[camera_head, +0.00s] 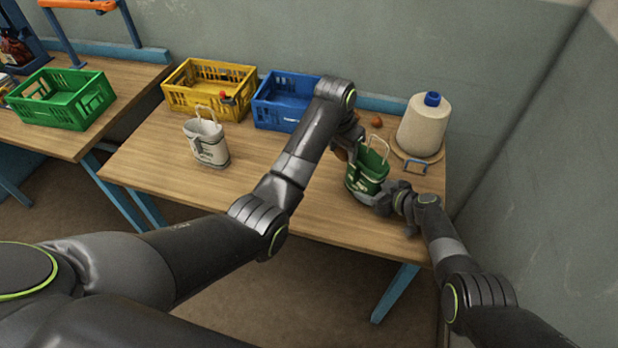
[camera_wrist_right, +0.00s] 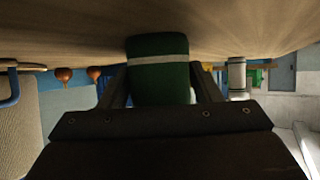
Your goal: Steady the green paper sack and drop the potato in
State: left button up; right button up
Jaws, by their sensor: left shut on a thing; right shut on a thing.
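The green paper sack (camera_head: 371,166) stands open at the right part of the table, with a pale handle above its rim. My right gripper (camera_head: 366,193) is shut on its lower front side; in the right wrist view the sack (camera_wrist_right: 158,72) sits between the two fingers, and that picture is upside down. My left gripper (camera_head: 348,148) is above and at the left edge of the sack, shut on a brown potato (camera_head: 340,154), mostly hidden by the gripper. I cannot tell whether the potato is over the opening.
A white sack (camera_head: 207,143) stands left on the table (camera_head: 265,160). Yellow (camera_head: 190,100) and blue (camera_head: 270,112) crates are at the back.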

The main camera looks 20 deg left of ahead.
pick_arm(q)
jog(key=w+d+r+m, duration=0.25)
jog(key=d+r, duration=0.35)
jog(key=r, duration=0.3)
send_near(368, 152)
jog(key=shift+s+d+f+n, duration=0.2)
jog(key=shift+s+d+n, duration=0.1)
jog(key=shift+s, duration=0.2)
jog(key=shift+s+d+f+n, duration=0.15)
jog(key=shift+s+d+f, duration=0.1)
jog(key=shift+s, duration=0.3)
jog(key=shift+f, duration=0.1)
jog(key=shift+f, duration=2.15)
jog(key=o, duration=0.9)
